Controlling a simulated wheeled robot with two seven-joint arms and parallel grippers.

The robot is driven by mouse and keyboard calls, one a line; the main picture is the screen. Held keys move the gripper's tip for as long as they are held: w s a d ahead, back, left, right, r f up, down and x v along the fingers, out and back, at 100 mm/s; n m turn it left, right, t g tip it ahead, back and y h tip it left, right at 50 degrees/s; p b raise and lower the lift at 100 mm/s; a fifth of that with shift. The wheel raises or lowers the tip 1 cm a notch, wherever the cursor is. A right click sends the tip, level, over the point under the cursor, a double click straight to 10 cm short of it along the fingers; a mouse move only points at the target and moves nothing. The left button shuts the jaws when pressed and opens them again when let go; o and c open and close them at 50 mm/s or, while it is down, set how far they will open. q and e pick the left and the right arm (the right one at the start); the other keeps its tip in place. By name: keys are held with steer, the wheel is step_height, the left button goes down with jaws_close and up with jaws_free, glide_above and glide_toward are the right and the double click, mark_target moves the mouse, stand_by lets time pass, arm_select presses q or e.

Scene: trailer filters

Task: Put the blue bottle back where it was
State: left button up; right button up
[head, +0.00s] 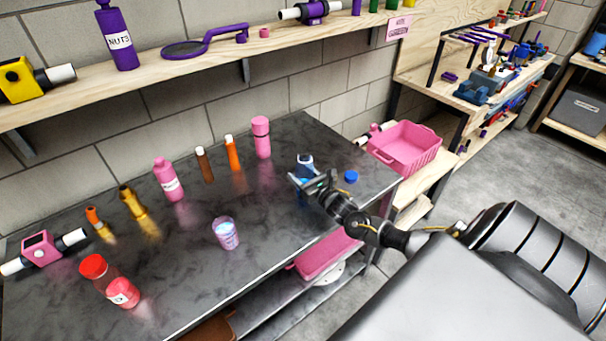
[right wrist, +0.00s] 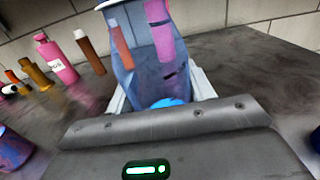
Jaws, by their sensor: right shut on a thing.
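The blue bottle (right wrist: 148,55) is see-through and fills the upper middle of the right wrist view. In the head view its top (head: 305,160) shows at the right part of the dark table, partly hidden by my gripper. My right gripper (head: 318,182) is shut on the bottle, and its pale fingers show on both sides of it in the wrist view. The bottle looks close to upright; I cannot tell whether its base touches the table. My left gripper is not in view.
A small blue round thing (head: 351,176) lies right of my gripper. A clear cup (head: 226,233) stands to the left. Pink (head: 262,138), orange (head: 233,153) and brown (head: 204,165) bottles stand behind. A pink bin (head: 405,148) is beyond the table's right end. The table (head: 270,205) is clear between.

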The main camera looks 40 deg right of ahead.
steer(key=shift+f, duration=0.15)
steer(key=o, duration=1.2)
steer(key=shift+c, duration=0.2)
steer(key=shift+s, duration=0.15)
steer(key=s+b, duration=0.1)
steer(key=s, duration=0.9)
steer(key=shift+s+a+b, duration=0.1)
steer(key=shift+s+b, duration=0.2)
steer(key=shift+b, duration=0.05)
steer(key=shift+s+r, duration=0.2)
steer(key=shift+s, duration=0.4)
